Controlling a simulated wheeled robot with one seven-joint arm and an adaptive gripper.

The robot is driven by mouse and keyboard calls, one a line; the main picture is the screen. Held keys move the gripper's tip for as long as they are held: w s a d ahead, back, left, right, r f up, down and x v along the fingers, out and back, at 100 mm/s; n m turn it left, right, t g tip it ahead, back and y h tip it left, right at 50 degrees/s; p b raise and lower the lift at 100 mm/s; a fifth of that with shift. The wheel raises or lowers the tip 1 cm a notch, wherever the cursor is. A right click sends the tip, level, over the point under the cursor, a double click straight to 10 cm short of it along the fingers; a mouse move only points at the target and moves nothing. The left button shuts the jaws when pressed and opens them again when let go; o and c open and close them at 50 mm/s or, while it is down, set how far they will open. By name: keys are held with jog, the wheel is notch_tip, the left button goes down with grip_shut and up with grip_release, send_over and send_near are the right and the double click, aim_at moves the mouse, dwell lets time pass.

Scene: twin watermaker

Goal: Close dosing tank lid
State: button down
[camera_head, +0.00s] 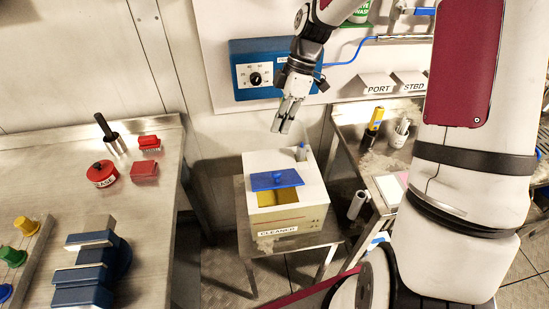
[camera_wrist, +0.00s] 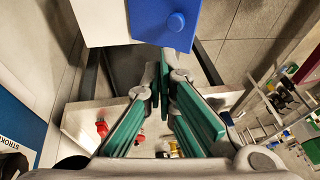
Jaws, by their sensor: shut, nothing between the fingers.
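A yellowish opening (camera_head: 278,197) shows uncovered in front of the lid. My gripper (camera_head: 283,121) hangs above the back of the tank, pointing down, shut and empty, apart from the lid. In the wrist view the lid (camera_wrist: 150,18) and its knob (camera_wrist: 176,21) are at the top edge, beyond the closed fingertips (camera_wrist: 167,60).
A blue control box (camera_head: 255,75) with a dial is on the wall behind my gripper. A small grey fitting (camera_head: 301,152) stands at the tank's back right corner. A metal bench (camera_head: 150,215) with red and blue items is left; another bench (camera_head: 352,130) is right.

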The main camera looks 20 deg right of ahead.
jog(key=p, duration=0.2)
send_near(275, 174)
jog(key=a+f, duration=0.1)
jog(key=w+f, duration=0.1)
jog(key=f, duration=0.1)
jog(key=w+a+f, duration=0.1)
jog(key=f, duration=0.1)
jog(key=shift+a, duration=0.3)
jog(key=shift+s+a+f, duration=0.1)
jog(key=shift+s+f, duration=0.2)
jog(key=shift+f, duration=0.45)
